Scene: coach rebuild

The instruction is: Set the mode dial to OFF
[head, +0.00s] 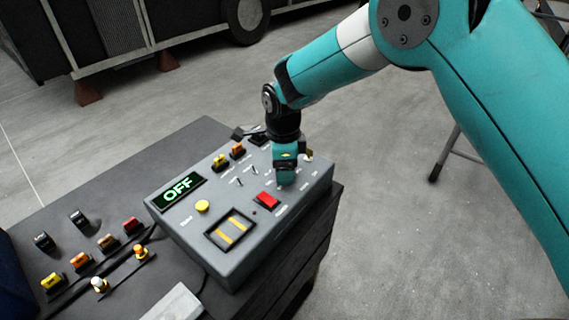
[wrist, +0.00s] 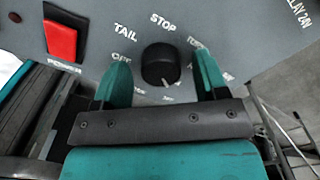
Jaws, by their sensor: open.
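The mode dial (wrist: 160,66) is a round black knob on the grey control box (head: 225,262). In the wrist view, white labels ring it, with TAIL, STOP and OFF readable and others partly hidden; a pale mark shows at its lower edge. My gripper (wrist: 162,62) is open, one teal finger on each side of the dial, with a gap visible on both sides. In the head view, my gripper (head: 286,178) is low over the right part of the box and hides the dial. The box's display (head: 179,193) reads OFF in green.
A red rocker switch (head: 267,200) labelled POWER (wrist: 62,42) sits left of the dial. A yellow button (head: 202,206), toggles and coloured fuses (head: 237,150) are also on the box. Loose fuses (head: 81,261) and bulbs lie on the dark bench (head: 150,165) at left.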

